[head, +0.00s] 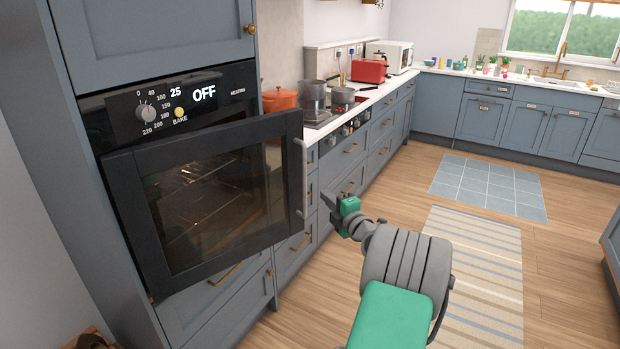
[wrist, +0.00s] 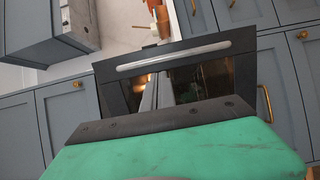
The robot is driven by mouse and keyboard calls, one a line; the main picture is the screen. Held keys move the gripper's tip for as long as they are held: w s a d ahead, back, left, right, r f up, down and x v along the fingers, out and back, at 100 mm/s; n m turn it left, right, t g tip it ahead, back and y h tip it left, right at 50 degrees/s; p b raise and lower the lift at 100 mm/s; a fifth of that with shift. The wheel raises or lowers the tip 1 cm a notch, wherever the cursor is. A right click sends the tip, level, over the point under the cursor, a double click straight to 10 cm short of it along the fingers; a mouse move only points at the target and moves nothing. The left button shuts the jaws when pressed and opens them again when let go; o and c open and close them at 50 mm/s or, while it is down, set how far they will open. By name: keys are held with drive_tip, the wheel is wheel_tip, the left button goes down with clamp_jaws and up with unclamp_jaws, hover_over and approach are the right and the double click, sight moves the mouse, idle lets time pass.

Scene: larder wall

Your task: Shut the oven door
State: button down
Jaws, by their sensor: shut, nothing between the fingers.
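The oven door (head: 215,195) has a black frame and dark glass. It is hinged at its left edge and stands ajar, its right edge swung out from the oven (head: 245,85). A vertical metal handle (head: 302,178) runs along its free right edge. My gripper (head: 328,200) is shut and empty, just right of the handle, with a small gap between them in the head view. In the wrist view the oven door (wrist: 215,75) and its handle (wrist: 172,55) lie beyond the fingers; contact there is hard to tell.
Right of the oven, a counter holds pots (head: 313,95) on a hob, an orange pot (head: 280,100), a red toaster (head: 369,71) and a white microwave (head: 392,55). Blue drawers with brass handles line it. Open wooden floor with a striped rug (head: 470,265) lies to the right.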

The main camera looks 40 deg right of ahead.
sight(305, 177)
drive_tip(key=p+x, duration=0.2)
drive_tip(key=x, duration=0.8)
drive_tip(key=shift+w, duration=0.4)
